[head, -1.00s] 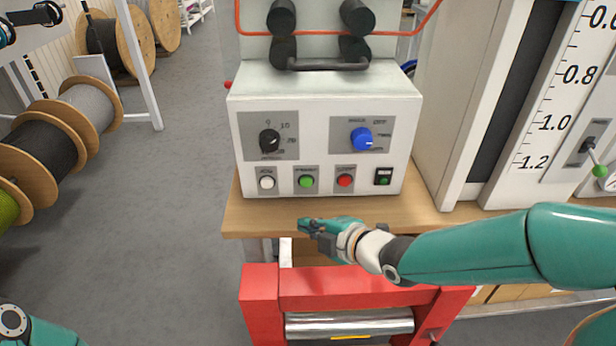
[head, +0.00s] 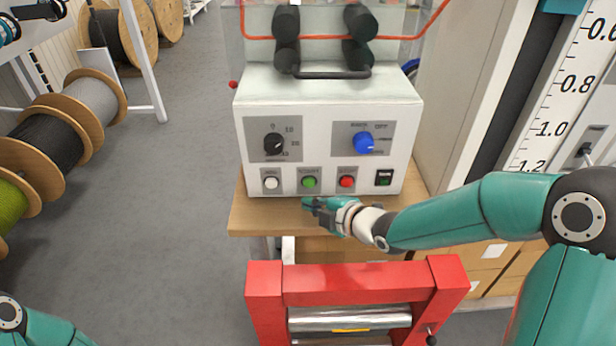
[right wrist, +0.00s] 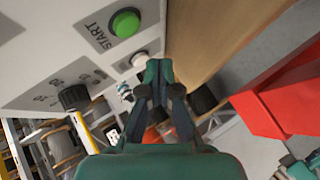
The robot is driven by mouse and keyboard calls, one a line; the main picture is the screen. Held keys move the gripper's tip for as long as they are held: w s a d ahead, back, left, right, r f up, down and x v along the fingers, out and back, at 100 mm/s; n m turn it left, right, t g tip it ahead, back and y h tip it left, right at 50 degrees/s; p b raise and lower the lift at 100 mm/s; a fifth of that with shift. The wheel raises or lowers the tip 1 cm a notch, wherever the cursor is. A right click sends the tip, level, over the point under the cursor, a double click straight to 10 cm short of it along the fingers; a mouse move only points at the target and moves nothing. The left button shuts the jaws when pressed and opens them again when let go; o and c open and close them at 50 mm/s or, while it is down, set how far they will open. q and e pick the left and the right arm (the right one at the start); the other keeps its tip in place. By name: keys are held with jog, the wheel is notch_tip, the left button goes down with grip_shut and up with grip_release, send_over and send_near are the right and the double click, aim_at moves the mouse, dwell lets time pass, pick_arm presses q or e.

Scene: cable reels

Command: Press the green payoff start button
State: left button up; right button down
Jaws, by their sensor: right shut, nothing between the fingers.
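The green start button (head: 309,182) is on the lower front panel of a white control box (head: 222,108), between a white button (head: 271,183) and a red button (head: 347,181). In the right wrist view the green button (right wrist: 125,23) shows beside the word START, with the white button (right wrist: 139,59) near it. My right gripper (head: 308,203) is shut and empty, just below the green button in the head view and apart from it. It also shows in the right wrist view (right wrist: 158,64). Only a piece of my left arm shows at the lower left; its gripper is out of view.
The box stands on a wooden bench (head: 260,222). A red frame with metal rollers (head: 350,285) stands in front of it. A black knob (head: 273,143) and a blue knob (head: 363,143) sit above the buttons. Cable reels (head: 50,140) stand at the left, with clear floor between.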

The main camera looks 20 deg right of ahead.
aim_at(309, 183)
jog(key=shift+w+d, duration=0.2)
jog(key=shift+w, duration=0.4)
pick_arm(q)
jog(key=shift+r, duration=0.35)
pick_arm(e)
jog(key=shift+w+d, duration=0.2)
jog(key=shift+w, duration=0.65)
pick_arm(q)
jog(key=shift+f, duration=0.1)
pick_arm(e)
jog(key=shift+w, duration=0.2)
jog(key=shift+w+d, duration=0.1)
jog(key=shift+w, duration=0.05)
